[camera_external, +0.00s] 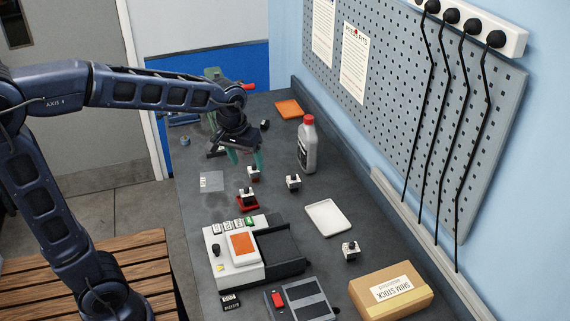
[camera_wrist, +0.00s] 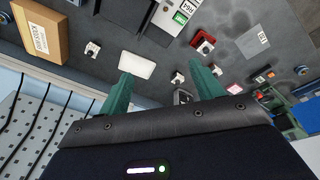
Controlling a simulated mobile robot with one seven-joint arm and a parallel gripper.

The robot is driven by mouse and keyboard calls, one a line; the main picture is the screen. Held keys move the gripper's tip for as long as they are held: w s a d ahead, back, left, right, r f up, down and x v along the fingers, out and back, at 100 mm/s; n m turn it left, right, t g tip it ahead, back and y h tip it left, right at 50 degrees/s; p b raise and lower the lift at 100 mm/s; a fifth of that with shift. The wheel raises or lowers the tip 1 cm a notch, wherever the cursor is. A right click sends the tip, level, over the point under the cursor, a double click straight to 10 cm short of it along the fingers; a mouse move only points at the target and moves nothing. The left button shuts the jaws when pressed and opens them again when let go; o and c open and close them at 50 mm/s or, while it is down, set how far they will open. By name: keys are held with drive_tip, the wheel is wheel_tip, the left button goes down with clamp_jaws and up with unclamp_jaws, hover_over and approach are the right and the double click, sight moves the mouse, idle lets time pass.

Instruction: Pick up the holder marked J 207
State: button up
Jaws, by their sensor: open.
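Several small white holders with dark tops stand on the bench; their marks are too small to read. One holder (camera_external: 253,173) is just below my gripper (camera_external: 245,156) in the outside view, one (camera_external: 293,182) is to its right, and one (camera_external: 350,250) is nearer the front. Another holder (camera_external: 247,194) sits in a red base. In the wrist view, a holder (camera_wrist: 178,78) shows between the green fingers of my gripper (camera_wrist: 162,70), and another (camera_wrist: 92,48) is at upper left. My gripper is open and empty above the bench. I cannot tell which holder is J 207.
A grey bottle (camera_external: 307,148) with a red cap stands to the right of my gripper. A white tray (camera_external: 325,218), a white device (camera_external: 232,268) and a cardboard box (camera_external: 392,293) lie toward the front. An orange mat (camera_external: 289,109) lies at the back. A pegboard (camera_external: 430,110) lines the right wall.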

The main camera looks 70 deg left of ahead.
drive_tip(key=w+a+f+n+g, duration=0.15)
drive_tip(key=w+a+f, duration=0.25)
drive_tip(key=a, duration=0.4)
drive_tip(key=w+a+f+n, duration=0.3)
drive_tip(key=w+a+f, duration=0.1)
drive_tip(key=a, duration=0.4)
drive_tip(key=n, duration=0.4)
approach(254, 169)
drive_tip(key=w, duration=0.1)
drive_tip(key=shift+a+f+g, duration=0.4)
drive_tip(key=shift+f+g, duration=0.05)
drive_tip(key=shift+f, duration=0.1)
wheel_tip(254, 169, down, 5)
drive_tip(key=shift+r, duration=0.1)
drive_tip(key=shift+a+f, duration=0.2)
drive_tip(key=shift+f, duration=2.65)
drive_tip(key=c, duration=1.2)
drive_tip(key=shift+c, duration=1)
drive_tip(key=shift+r, duration=0.2)
